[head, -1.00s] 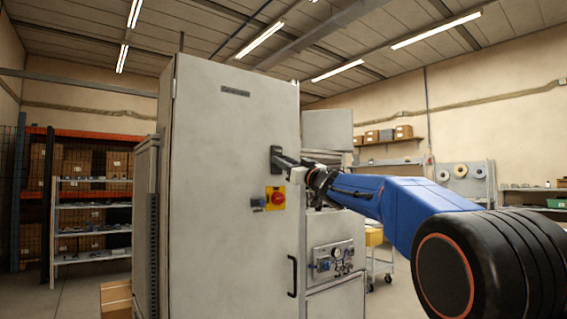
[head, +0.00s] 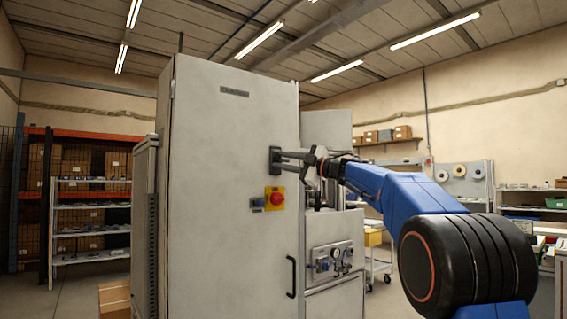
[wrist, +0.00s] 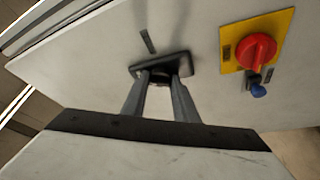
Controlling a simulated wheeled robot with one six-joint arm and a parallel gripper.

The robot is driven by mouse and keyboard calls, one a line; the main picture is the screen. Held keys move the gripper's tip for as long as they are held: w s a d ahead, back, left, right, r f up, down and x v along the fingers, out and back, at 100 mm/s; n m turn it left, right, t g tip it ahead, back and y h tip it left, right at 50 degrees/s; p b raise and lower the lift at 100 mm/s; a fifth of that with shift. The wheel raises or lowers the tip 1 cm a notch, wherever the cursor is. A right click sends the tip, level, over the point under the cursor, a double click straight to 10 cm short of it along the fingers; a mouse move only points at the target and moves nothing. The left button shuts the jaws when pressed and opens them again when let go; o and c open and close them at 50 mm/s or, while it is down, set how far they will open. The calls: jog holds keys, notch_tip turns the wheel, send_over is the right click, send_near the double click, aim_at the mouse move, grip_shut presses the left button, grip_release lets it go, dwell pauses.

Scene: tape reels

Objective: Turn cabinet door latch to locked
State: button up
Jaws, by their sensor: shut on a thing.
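The cabinet door (head: 222,130) is a tall, pale grey panel and stands closed. A dark latch (head: 276,159) on a black plate sits near its right edge, above a yellow switch plate. My gripper (head: 284,159) reaches it from the right. In the wrist view the two fingers of my gripper (wrist: 159,86) are shut on the latch (wrist: 165,66). The fingers hide most of the latch handle, so its exact angle is hard to tell.
A red knob on a yellow plate (head: 275,198) sits just below the latch, with a small blue part beside it. A black door handle (head: 292,276) is lower down. A control panel (head: 331,259) stands to the right. Shelves (head: 90,228) are at the far left.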

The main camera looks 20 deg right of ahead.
jog(key=n+g, duration=0.1)
jog(key=n, duration=0.2)
jog(key=n+g, duration=0.1)
jog(key=n, duration=0.1)
jog(key=shift+r+n+h, duration=0.15)
jog(key=shift+n+h, duration=0.25)
dwell(0.3)
jog(key=o, duration=1)
jog(key=v, duration=1.7)
jog(key=shift+s+d+r, duration=0.1)
jog(key=shift+s+d, duration=0.05)
jog(key=shift+d, duration=0.05)
jog(key=shift+a+r, duration=0.1)
